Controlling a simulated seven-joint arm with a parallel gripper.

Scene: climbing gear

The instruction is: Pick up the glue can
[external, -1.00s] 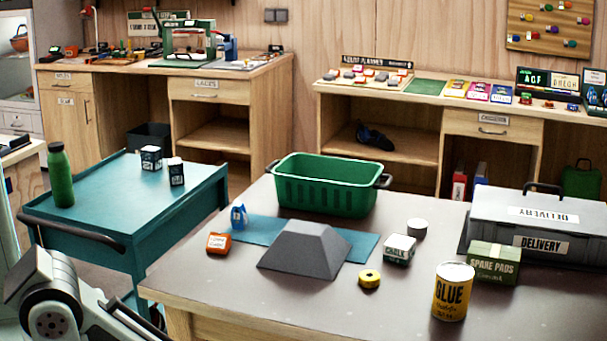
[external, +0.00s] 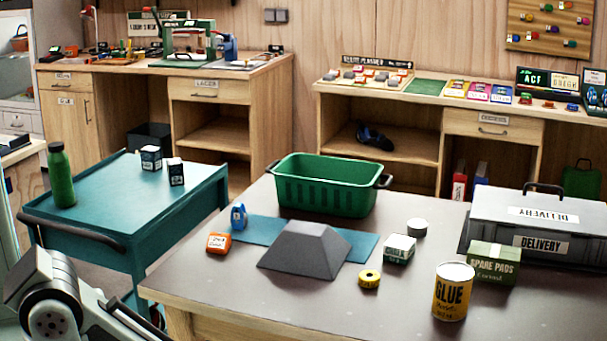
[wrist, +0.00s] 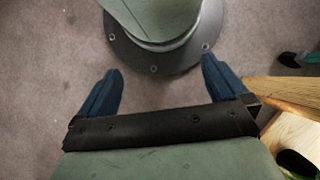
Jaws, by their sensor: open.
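The glue can (external: 453,291) is a yellow cylinder with a dark label band and a pale lid. It stands upright near the front right of the dark-topped table in the external view. My gripper (wrist: 162,90) shows in the wrist view with its two blue fingers apart and nothing between them. It points down at the floor, with my round base in front of it. The glue can is not in the wrist view. In the external view only part of my arm shows at the lower left, well away from the can, and the fingers are out of sight.
A green "spare pads" box (external: 493,263) and a grey delivery case (external: 530,225) stand behind the can. A yellow tape roll (external: 369,278), a small white-and-green box (external: 399,249), a grey wedge block (external: 304,250) and a green basket (external: 325,186) lie leftward. The table's front edge is clear.

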